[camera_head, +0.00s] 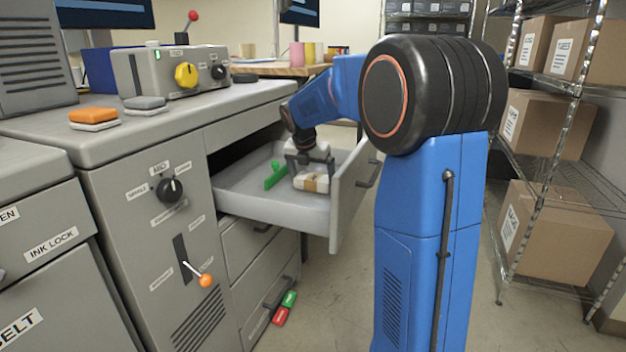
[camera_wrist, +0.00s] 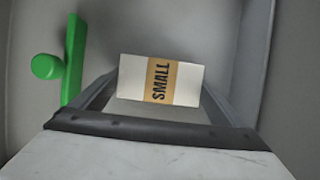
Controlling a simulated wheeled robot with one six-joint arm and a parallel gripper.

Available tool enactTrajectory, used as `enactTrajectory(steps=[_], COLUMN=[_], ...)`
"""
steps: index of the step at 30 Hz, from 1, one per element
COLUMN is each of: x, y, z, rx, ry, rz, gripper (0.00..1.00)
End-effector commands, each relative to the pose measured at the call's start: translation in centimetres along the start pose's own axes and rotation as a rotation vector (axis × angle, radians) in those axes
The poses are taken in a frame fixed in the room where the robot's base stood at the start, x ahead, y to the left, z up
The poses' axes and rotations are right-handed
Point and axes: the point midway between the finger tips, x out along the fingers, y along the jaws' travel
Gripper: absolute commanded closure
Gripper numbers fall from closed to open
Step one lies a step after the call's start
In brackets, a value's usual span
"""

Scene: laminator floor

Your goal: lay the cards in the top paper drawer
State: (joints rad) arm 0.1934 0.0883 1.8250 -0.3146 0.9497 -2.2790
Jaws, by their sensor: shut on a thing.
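The cards (camera_head: 313,182) are a white stack with a tan band, which reads SMALL in the wrist view (camera_wrist: 130,78). My gripper (camera_head: 311,170) reaches down into the top paper drawer (camera_head: 285,209) and is shut on the stack. The stack is inside the drawer, at or just above its floor; I cannot tell whether it touches. The drawer is pulled out, with its front panel and handle at the right. A green piece (camera_head: 275,175) with a round knob stands in the drawer left of the cards, apart from them; it also shows in the wrist view (camera_wrist: 73,60).
Closed lower drawers (camera_head: 257,249) sit beneath. A green and a red block (camera_head: 285,308) lie low by the bottom drawer. A control box (camera_head: 170,72) and orange (camera_head: 93,114) and grey buttons are on the counter. A wire shelf with cartons (camera_head: 555,225) stands at right.

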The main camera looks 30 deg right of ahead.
Motion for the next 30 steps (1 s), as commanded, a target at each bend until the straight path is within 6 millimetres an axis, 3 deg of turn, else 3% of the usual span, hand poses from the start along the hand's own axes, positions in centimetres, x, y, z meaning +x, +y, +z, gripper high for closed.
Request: enactTrajectory(steps=[4, 5, 13, 17, 30], x=[0.3, 0.3, 0.1, -0.9, -8.8], y=[0.0, 0.0, 0.0, 0.0, 0.1], z=[-0.1, -0.1, 0.0, 0.0, 0.0], rx=[0.000, 0.000, 0.000, 0.000, 0.000], ry=[0.000, 0.000, 0.000, -0.001, -0.001], rz=[0.000, 0.000, 0.000, 0.001, 0.002], gripper=[0.34, 0.00, 0.00, 0.00, 0.00])
